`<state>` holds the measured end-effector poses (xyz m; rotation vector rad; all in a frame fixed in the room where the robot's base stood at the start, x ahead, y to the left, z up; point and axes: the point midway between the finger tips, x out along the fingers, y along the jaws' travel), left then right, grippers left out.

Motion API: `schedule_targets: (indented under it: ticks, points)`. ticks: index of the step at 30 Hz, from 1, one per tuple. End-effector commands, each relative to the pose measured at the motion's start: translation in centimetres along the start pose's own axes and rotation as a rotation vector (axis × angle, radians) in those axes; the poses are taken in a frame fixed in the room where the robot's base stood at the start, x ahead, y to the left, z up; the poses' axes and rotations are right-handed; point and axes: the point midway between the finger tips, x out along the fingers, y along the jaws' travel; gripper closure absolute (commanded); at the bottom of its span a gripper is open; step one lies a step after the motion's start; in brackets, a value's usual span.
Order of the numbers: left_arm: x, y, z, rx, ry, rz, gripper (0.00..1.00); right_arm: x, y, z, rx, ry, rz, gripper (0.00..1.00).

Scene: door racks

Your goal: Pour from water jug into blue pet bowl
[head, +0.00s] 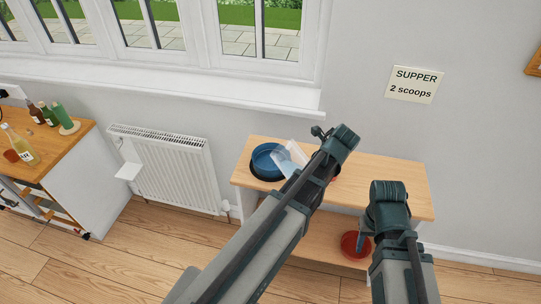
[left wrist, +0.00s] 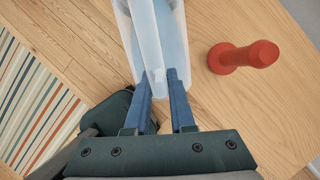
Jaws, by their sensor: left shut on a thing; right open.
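The blue pet bowl (head: 266,161) sits at the left end of the wooden shelf unit's top. The water jug (head: 290,156) is pale and translucent. It appears tilted, with its lower left end over or beside the bowl's right side; no stream of water can be made out. My left gripper (left wrist: 161,75) is shut on the jug, which also shows in the left wrist view (left wrist: 152,35). In the head view my left arm hides part of the jug. My right gripper (head: 366,236) is open and empty, in front of the shelf unit's right half.
The shelf unit's top (head: 400,183) is clear at right. A red bowl (head: 351,245) is on the lower shelf. A radiator (head: 160,165) and a counter with bottles (head: 22,145) are at left. A sign (head: 414,84) reads "SUPPER 2 scoops".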

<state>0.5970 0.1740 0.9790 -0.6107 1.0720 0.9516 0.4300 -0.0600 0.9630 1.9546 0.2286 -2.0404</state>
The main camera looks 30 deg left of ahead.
Motion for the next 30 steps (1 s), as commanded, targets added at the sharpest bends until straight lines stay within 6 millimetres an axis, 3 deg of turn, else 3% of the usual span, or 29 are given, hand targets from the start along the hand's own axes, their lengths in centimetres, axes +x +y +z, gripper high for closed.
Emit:
schedule_targets:
  ticks: [30]
  points:
    - [-0.29, -0.09, 0.11, -0.003, 0.039, -0.004, 1.0, -0.61, 0.06, 0.04, 0.0, 0.0, 0.0, 0.5]
